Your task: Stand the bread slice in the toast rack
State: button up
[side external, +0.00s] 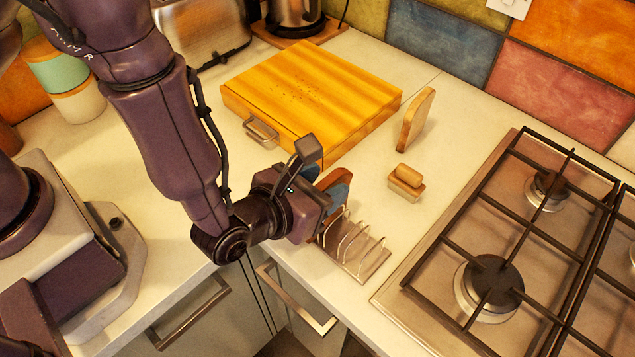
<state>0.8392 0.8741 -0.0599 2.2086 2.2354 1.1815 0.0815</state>
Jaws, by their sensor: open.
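The metal toast rack (374,262) stands near the counter's front edge, left of the hob, with its wire arches upward. My gripper (330,204) is low at the rack's left end, its jaws open. A brown, rounded edge that looks like the bread slice (330,177) shows upright beside the blue fingertip. Most of it is hidden by my gripper, so I cannot tell whether its lower edge is in a slot or touching a finger. The rack's right-hand slots look empty.
A tan, slice-shaped slab (415,120) stands upright right of the wooden board box (310,95). A small wooden block with a rounded top (406,182) lies behind the rack. The gas hob (490,260) is to the right. Counter is clear between block and hob.

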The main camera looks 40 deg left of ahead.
jog(key=v, duration=1.3)
jog(key=s+a+r+n+g+y, duration=0.1)
jog(key=a+r+n+g+y, duration=0.3)
jog(key=a+n, duration=0.5)
jog(key=s+a+r+n+g+y, duration=0.1)
jog(key=a+r+n+g+y, duration=0.15)
jog(key=a+n+g, duration=0.55)
jog(key=a+r+n+t+h, duration=0.2)
jog(key=a+r+n+h, duration=0.1)
jog(key=r+n, duration=0.4)
jog(key=a+r+n+t+h, duration=0.2)
jog(key=r+n, duration=0.4)
jog(key=n, duration=0.6)
jog(key=shift+s+a+r+h, duration=0.2)
jog(key=shift+a+r+h, duration=0.25)
jog(key=shift+h, duration=0.3)
